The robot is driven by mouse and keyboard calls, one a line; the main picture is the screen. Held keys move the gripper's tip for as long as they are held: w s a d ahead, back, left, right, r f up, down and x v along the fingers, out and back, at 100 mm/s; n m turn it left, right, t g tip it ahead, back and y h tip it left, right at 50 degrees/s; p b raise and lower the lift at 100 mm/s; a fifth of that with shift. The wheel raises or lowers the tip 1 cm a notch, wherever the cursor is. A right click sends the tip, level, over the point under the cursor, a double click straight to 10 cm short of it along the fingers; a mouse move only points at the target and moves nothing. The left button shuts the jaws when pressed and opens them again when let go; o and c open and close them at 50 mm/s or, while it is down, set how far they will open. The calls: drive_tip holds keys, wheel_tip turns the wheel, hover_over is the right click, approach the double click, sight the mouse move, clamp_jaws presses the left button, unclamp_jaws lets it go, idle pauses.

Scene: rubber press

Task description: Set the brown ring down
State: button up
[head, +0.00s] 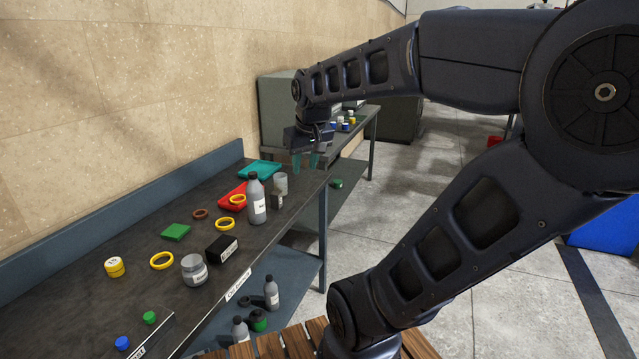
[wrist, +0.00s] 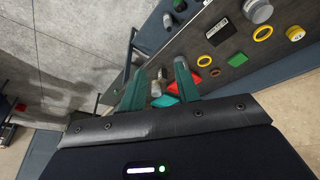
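The brown ring (head: 200,214) lies flat on the dark workbench (head: 130,237), between the green block and the red tray. It also shows small in the wrist view (wrist: 215,72), right of my fingers. My gripper (head: 305,163) hangs in the air near the far right end of the bench, to the right of the ring and well apart from it. In the wrist view its two teal fingers (wrist: 160,68) stand spread apart, with nothing seen held between them.
A grey bottle (head: 256,200) stands near the bench's front edge, beside a red tray (head: 232,196) bearing a yellow ring. A teal tray (head: 260,169), green block (head: 176,232), black box (head: 221,248) and grey jar (head: 194,270) also stand there. A lower shelf holds bottles.

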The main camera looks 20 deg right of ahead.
drive_tip(key=s+d+f+m, duration=0.1)
drive_tip(key=s+f, duration=0.2)
drive_tip(key=s, duration=0.3)
drive_tip(key=shift+s+d+t, duration=0.15)
drive_tip(key=shift+t, duration=0.15)
